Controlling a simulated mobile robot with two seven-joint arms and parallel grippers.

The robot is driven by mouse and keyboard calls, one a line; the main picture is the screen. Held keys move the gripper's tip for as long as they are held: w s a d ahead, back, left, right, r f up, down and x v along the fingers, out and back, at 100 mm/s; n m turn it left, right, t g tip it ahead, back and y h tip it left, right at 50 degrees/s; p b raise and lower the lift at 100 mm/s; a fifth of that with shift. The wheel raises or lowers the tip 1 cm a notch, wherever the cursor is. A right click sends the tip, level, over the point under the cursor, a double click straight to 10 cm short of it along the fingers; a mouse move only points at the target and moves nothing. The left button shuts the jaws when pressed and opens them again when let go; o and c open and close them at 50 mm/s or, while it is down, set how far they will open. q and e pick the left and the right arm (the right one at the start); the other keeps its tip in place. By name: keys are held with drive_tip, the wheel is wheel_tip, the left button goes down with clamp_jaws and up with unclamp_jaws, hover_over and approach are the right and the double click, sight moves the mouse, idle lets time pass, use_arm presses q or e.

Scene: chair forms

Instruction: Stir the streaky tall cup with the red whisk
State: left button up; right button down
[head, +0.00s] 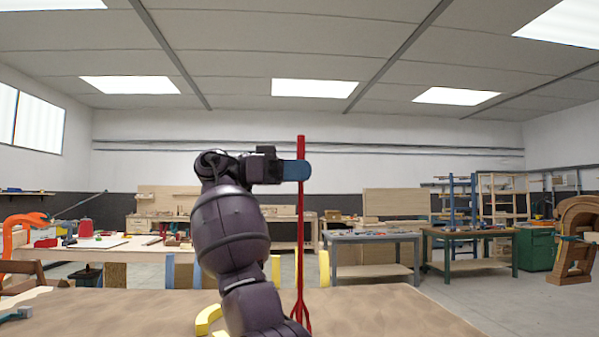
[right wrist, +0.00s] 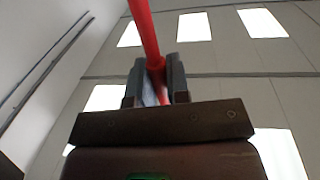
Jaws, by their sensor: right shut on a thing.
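The red whisk (head: 301,215) stands upright in the head view, its long handle rising above my gripper and its splayed wires low near the table. My right gripper (head: 297,171) is shut on the whisk's handle, near the upper part. The right wrist view shows the red handle (right wrist: 145,30) passing between the two dark fingers (right wrist: 158,82). The streaky tall cup cannot be made out in either view. The lowest part of the whisk is partly hidden by my arm. My left gripper is not in view.
A tan tabletop (head: 385,312) fills the front, with much of its right side bare. A yellow curved piece (head: 207,319) lies beside my arm, and another yellow piece (head: 324,268) stands behind the whisk. Workbenches (head: 372,237) stand further back.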

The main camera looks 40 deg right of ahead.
sight(300, 151)
drive_tip(key=shift+r+p, duration=0.3)
drive_tip(key=shift+r, duration=1.75)
drive_tip(key=shift+f, duration=0.15)
